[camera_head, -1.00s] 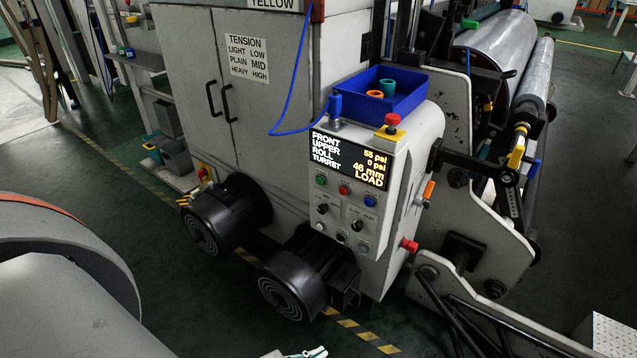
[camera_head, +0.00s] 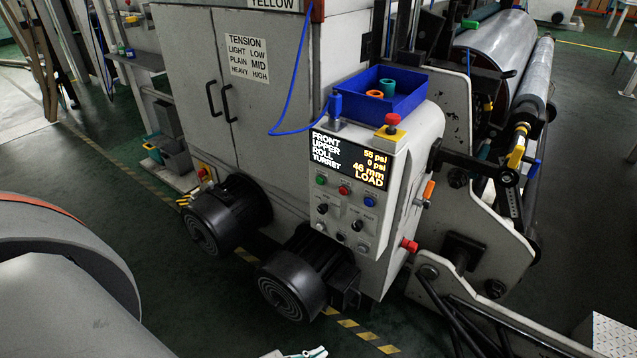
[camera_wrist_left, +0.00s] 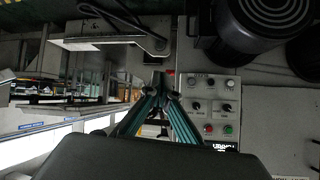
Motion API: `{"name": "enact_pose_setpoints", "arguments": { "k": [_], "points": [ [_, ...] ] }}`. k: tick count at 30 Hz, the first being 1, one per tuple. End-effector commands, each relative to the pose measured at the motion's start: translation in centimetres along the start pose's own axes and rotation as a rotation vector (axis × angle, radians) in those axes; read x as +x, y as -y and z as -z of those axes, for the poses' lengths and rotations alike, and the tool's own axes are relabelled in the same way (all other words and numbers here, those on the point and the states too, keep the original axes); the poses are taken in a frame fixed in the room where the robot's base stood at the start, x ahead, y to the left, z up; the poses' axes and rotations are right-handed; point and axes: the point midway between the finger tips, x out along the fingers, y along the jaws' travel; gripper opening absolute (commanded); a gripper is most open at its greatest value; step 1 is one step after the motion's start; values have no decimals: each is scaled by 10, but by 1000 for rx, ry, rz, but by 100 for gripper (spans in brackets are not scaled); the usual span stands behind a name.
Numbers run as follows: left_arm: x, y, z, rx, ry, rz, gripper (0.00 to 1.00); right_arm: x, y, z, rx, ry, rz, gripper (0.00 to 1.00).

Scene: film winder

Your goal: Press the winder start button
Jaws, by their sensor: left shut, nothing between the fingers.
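The control panel (camera_head: 345,210) is on the front of the white winder housing, below a lit display (camera_head: 349,159). Its upper row has a green button (camera_head: 321,180), a red button (camera_head: 344,190) and a blue button (camera_head: 369,202). Black knobs and more buttons sit below. My left gripper (camera_head: 306,353) just shows at the bottom edge of the head view, well apart from the panel. In the left wrist view my left gripper (camera_wrist_left: 160,84) is shut and empty, and the panel appears upside down to its right, with the green button (camera_wrist_left: 228,129) low. My right gripper is not in view.
Two black motors (camera_head: 230,213) (camera_head: 308,272) stick out left of and below the panel. A red-topped button on a yellow base (camera_head: 391,128) and a blue bin (camera_head: 378,94) sit on the housing top. Black-and-white machine arms and rollers (camera_head: 490,55) stand right. Dark floor lies in front.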

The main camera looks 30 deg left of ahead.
Motion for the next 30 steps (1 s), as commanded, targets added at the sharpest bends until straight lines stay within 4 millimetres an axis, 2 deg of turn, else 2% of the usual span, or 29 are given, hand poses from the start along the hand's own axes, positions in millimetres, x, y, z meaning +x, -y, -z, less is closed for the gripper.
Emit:
{"name": "enact_pose_setpoints", "arguments": {
  "k": [4,7,11,14,20,24,27,30],
  "points": [
    [3,2,2,-9,-13,-1,0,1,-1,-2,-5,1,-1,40],
    [16,6,15,-52,-67,-4,0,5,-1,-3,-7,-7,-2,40],
    [42,20,48,-169,-202,-17,0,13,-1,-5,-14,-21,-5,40],
    [62,37,82,-295,-339,-34,0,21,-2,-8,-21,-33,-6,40],
    [89,89,147,-577,-629,-82,0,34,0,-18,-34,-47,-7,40],
    [100,139,181,-794,-834,-121,0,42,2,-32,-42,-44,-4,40],
    [104,180,197,-954,-981,-147,0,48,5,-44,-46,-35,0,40],
    [106,224,204,-1113,-1123,-171,0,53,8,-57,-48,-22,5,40]
  ]
}}
